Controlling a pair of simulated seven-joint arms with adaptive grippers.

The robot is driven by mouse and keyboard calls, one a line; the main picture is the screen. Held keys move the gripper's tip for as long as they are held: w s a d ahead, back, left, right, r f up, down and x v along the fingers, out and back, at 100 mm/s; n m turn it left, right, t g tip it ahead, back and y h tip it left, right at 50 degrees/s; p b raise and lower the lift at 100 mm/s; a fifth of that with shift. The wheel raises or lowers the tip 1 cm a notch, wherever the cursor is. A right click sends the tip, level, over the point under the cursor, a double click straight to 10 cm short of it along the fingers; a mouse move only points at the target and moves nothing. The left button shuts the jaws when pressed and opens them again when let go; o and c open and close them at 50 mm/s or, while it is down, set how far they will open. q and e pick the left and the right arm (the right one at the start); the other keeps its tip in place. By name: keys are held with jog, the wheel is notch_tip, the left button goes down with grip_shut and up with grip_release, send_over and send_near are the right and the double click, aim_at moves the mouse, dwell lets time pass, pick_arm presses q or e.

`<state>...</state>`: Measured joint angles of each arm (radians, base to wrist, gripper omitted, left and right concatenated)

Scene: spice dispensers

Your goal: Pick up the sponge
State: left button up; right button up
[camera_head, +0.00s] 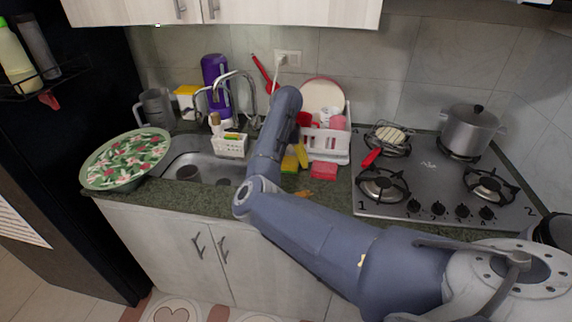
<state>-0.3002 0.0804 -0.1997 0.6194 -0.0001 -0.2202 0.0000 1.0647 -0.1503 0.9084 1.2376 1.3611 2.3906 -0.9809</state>
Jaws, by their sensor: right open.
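A yellow and green sponge (290,163) lies on the counter right of the sink, partly hidden behind my right arm. A second yellow piece (301,154) stands beside it, close to the dish rack. A red block (323,170), perhaps another sponge, lies to the right. My right arm comes in from the lower right, bends in front of the sink and rises over the counter. My right gripper (292,135) is at its far end, mostly hidden by the arm, open and above the sponges. I cannot tell the exact gap. My left gripper is not in view.
A white dish rack (328,145) with a plate and cups stands behind the sponges. A stove (435,180) with a pot (469,130) is at the right. The sink (205,165), faucet (240,78) and a floral bowl (124,160) are at the left.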

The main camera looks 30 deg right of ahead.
jog(key=shift+c, duration=0.4)
jog(key=c, duration=0.7)
jog(key=shift+r, duration=0.1)
